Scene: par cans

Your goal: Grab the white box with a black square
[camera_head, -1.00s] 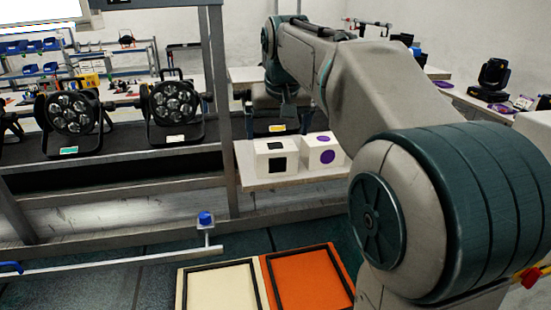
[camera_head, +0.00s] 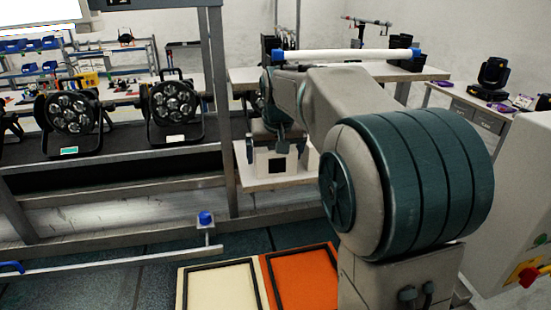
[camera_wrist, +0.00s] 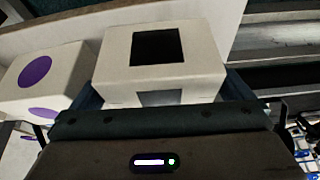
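The white box with a black square (camera_head: 277,168) sits on a small pale shelf (camera_head: 262,184). In the wrist view the white box (camera_wrist: 192,67) is close, with black squares on two of its faces. My gripper (camera_head: 276,152) is directly above and at the box. In the wrist view my gripper (camera_wrist: 162,92) is open, with a dark blue finger on each side of the box. I cannot tell whether the fingers touch it; their tips are partly hidden.
A white box with purple circles (camera_wrist: 48,78) stands close beside it on the same shelf, mostly hidden in the head view. A metal frame post (camera_head: 222,110) rises left of the shelf. Cream (camera_head: 219,288) and orange (camera_head: 302,280) trays lie below.

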